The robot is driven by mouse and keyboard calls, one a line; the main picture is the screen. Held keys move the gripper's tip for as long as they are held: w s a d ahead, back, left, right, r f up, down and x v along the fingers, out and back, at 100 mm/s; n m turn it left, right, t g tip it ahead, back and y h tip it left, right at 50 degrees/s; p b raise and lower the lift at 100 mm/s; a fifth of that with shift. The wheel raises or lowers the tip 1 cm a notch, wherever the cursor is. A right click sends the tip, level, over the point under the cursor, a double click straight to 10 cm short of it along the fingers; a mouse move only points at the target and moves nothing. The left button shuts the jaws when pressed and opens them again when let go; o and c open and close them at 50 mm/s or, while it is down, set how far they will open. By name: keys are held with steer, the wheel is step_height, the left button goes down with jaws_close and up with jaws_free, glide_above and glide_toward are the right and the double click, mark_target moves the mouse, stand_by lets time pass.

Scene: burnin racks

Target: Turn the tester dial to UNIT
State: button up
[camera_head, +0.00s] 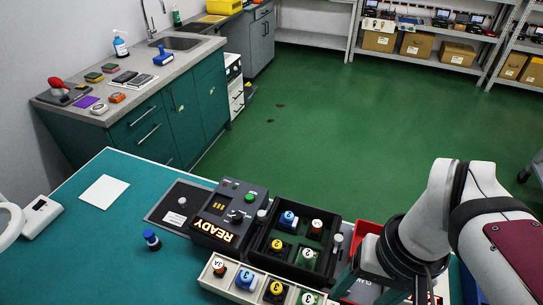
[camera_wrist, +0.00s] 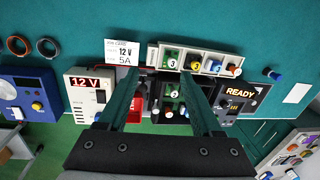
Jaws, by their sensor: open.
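The tester (camera_head: 236,205) is a dark box with a lit READY display, a green button and a black dial (camera_head: 236,215). It stands left of the black compartment tray in the head view. In the wrist view the tester (camera_wrist: 238,100) is at the right; its dial is too small there to read the pointer or the UNIT mark. My gripper (camera_wrist: 162,76) is open and empty, its two dark green fingers spread above the trays, to the left of the tester in the wrist view. In the head view my arm is at the lower right, apart from the tester.
A black tray (camera_head: 262,243) and a pale rack (camera_head: 225,284) hold several numbered, coloured plugs beside the tester. A red bin (camera_head: 367,230) lies right of the tray. A blue-topped plug (camera_head: 152,240) stands on the mat. A 12 V supply (camera_wrist: 80,88) is at left in the wrist view.

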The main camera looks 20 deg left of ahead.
steer(key=w+a+r+n, duration=0.2)
steer(key=w+a+n, duration=0.4)
steer(key=w+n, duration=0.15)
steer(key=n+h, duration=0.1)
steer(key=n, duration=1.6)
glide_above(237, 216)
step_height(237, 216, down, 6)
steer(key=shift+m+t, duration=0.25)
steer(key=shift+t, duration=0.25)
step_height(237, 216, down, 14)
steer(key=shift+r, duration=0.1)
steer(key=shift+f, duration=0.45)
jaws_close()
